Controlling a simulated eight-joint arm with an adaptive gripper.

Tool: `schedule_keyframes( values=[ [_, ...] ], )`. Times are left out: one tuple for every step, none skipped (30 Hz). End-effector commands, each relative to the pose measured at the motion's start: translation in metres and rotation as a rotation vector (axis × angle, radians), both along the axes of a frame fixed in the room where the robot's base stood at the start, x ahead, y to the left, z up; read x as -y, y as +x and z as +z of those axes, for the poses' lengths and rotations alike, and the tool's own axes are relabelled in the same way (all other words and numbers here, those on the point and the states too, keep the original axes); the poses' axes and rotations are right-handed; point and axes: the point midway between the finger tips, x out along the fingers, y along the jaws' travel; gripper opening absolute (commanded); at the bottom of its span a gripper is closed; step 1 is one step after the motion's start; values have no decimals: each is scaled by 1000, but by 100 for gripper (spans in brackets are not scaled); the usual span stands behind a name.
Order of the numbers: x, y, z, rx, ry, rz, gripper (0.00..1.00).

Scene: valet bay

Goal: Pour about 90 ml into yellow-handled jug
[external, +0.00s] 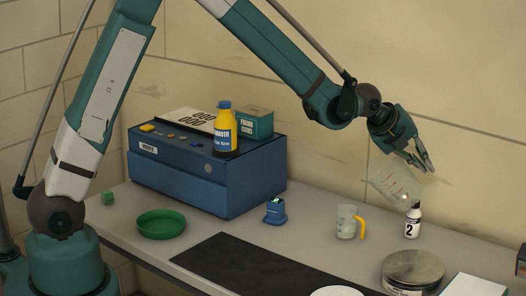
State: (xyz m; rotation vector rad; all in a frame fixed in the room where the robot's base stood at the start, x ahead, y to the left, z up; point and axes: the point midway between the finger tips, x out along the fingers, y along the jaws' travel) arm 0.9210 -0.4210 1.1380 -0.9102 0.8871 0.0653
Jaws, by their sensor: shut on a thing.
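The yellow-handled jug (346,222) stands upright on the bench, right of centre, its yellow handle on its right side. It is clear with faint markings. My gripper (423,166) is up and to the right of the jug, shut on a clear vessel (390,187) with red markings. That vessel is strongly tilted and hangs above the jug and the white bottle marked 2 (412,225). Whether liquid is in the vessel or the jug, or any stream is falling, I cannot tell.
A small blue device (276,210), a green bowl (162,223), a green cube (107,198), a dark mat (240,262) and a round metal-topped unit (413,268) are on the bench.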

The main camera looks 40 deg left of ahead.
Motion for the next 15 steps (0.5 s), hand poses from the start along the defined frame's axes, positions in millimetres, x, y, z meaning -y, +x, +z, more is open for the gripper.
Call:
schedule_keyframes(
  values=[
    [3,1,3,-13,19,-1,0],
    [4,2,3,-21,31,0,0],
    [5,3,4,-32,49,1,0],
    [6,4,4,-40,61,0,0],
    [7,4,4,-49,73,0,0],
    [8,5,5,-60,91,1,0],
    [9,6,6,-68,104,1,0],
    [11,7,4,-77,116,1,0],
    [13,8,1,-89,134,1,0],
    [14,9,-1,-96,146,1,0],
    [16,10,-2,-106,159,1,0],
    [17,12,-4,-116,175,2,0],
    [18,12,-5,-124,187,3,0],
    [20,13,-6,-131,197,4,0],
    [21,14,-8,-142,213,3,0]
  ],
)
